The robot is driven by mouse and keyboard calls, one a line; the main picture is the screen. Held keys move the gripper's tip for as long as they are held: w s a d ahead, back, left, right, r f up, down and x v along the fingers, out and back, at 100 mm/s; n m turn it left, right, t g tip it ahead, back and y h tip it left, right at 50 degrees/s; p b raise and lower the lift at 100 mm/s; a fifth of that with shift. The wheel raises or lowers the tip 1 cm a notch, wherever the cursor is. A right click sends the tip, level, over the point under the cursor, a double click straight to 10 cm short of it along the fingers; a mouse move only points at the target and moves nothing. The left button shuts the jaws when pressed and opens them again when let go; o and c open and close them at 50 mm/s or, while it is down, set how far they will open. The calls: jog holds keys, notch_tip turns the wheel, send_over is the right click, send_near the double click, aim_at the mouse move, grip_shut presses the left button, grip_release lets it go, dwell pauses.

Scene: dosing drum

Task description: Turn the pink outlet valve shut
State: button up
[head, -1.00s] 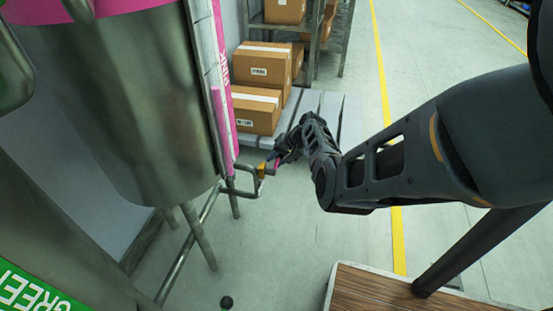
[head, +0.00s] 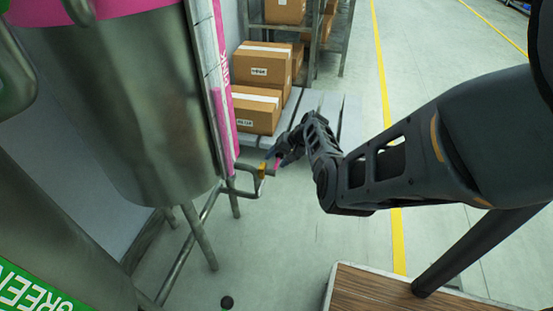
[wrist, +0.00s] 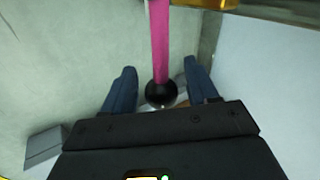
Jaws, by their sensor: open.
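The pink outlet valve is low on the pink-labelled steel drum (head: 130,105) at the left. Its brass body (head: 262,170) sits on the outlet pipe (head: 245,193). Its pink lever (head: 278,162) is short and partly hidden by my gripper (head: 284,153) in the head view. In the wrist view the pink lever (wrist: 159,45) runs down from the top to a black ball knob (wrist: 160,93). My open gripper (wrist: 160,88) has one finger on each side of the knob, with a clear gap at the left and a smaller one at the right.
Cartons (head: 257,108) stand on a pale pallet (head: 345,125) behind my gripper. A green-labelled vessel (head: 40,285) is at the lower left. A black ball (head: 227,302) shows near the bottom edge. A wood-topped surface (head: 370,290) is at the lower right. Grey floor lies open between.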

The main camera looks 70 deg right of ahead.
jog(key=p+v, duration=0.2)
jog(key=v, duration=0.4)
jog(key=shift+s+r, duration=0.2)
jog(key=shift+r, duration=0.1)
